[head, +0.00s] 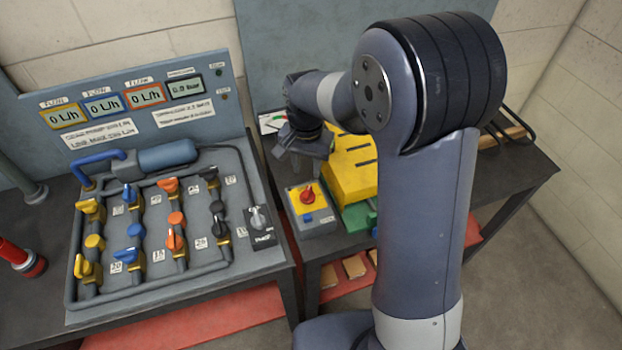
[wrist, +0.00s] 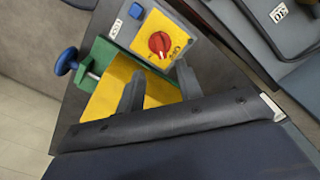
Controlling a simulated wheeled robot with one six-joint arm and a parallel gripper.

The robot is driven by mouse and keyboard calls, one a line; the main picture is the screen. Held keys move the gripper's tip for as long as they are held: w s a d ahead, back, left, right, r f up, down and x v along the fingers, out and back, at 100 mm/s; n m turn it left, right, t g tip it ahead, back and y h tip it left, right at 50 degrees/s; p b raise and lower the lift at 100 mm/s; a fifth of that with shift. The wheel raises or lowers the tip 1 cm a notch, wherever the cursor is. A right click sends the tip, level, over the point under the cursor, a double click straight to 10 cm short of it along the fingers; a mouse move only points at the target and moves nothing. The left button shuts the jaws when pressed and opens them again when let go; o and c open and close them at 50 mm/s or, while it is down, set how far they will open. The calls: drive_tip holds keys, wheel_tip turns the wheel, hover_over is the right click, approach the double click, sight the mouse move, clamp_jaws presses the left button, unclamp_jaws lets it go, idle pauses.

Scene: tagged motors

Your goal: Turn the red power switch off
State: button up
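The red power switch (head: 308,194) is a rotary knob on a yellow plate (head: 297,205), on top of a small grey box (head: 318,227) with a blue button (head: 308,217). In the wrist view the red knob (wrist: 159,44) lies beyond my fingertips, near the top middle, with the yellow plate around it. My gripper (wrist: 158,82) is open, its two dark fingers apart with nothing between them. In the head view my gripper (head: 296,160) hangs above and behind the box, apart from the knob.
A yellow machine (head: 350,170) on a green base stands right beside the switch box. To the left is a grey panel (head: 235,165) with several coloured valves and a black switch box (head: 262,235). A blue handwheel (wrist: 66,61) shows in the wrist view.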

sight(307, 191)
wheel_tip(307, 191, down, 9)
drive_tip(key=shift+f+p, duration=0.1)
drive_tip(key=shift+p, duration=0.4)
clamp_jaws()
